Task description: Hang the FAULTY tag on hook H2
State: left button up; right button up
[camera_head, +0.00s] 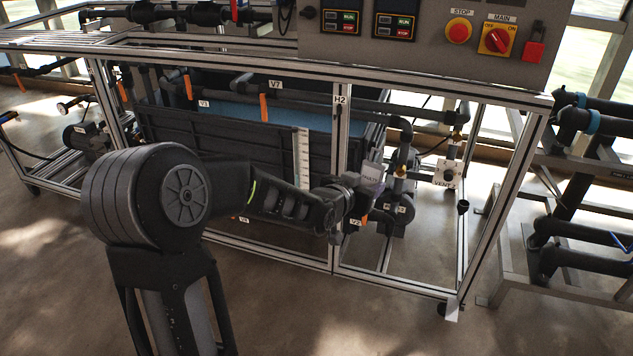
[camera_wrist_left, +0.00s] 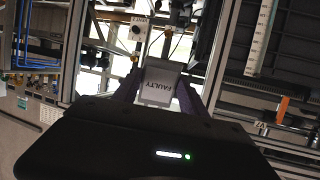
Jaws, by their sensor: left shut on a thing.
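The FAULTY tag (camera_head: 371,175) is a small pale grey plate with dark lettering, held at the end of my left gripper (camera_head: 362,196). In the left wrist view the tag (camera_wrist_left: 158,87) sits between the two fingers of the shut left gripper (camera_wrist_left: 157,97), its lettering upside down. The H2 label (camera_head: 340,99) is on the upright aluminium post (camera_head: 338,150). The tag is below and to the right of this label, apart from it in the picture. The hook itself is too small to make out. My right gripper is not in view.
A control panel (camera_head: 420,50) with buttons and a red-yellow main switch overhangs the frame. Behind the post are a dark tank (camera_head: 235,145), pipes, a pump (camera_head: 398,210) and a VENT valve plate (camera_head: 446,174). A pipe rack (camera_head: 570,240) stands at right. The floor in front is clear.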

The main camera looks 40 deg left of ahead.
pick_arm(q)
jog(key=s+a+r+n+t+y+b, duration=0.2)
jog(key=s+a+t+y+b, duration=0.1)
jog(key=a+b, duration=0.6)
jog(key=shift+s+a+r+n+y, duration=0.15)
jog(key=shift+s+a+n+y, duration=0.25)
jog(key=shift+s+a+y, duration=0.5)
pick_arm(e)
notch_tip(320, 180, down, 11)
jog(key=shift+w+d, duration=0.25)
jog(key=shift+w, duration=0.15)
pick_arm(q)
jog(key=shift+w+a, duration=0.1)
jog(key=shift+w, duration=0.1)
jog(key=x, duration=0.8)
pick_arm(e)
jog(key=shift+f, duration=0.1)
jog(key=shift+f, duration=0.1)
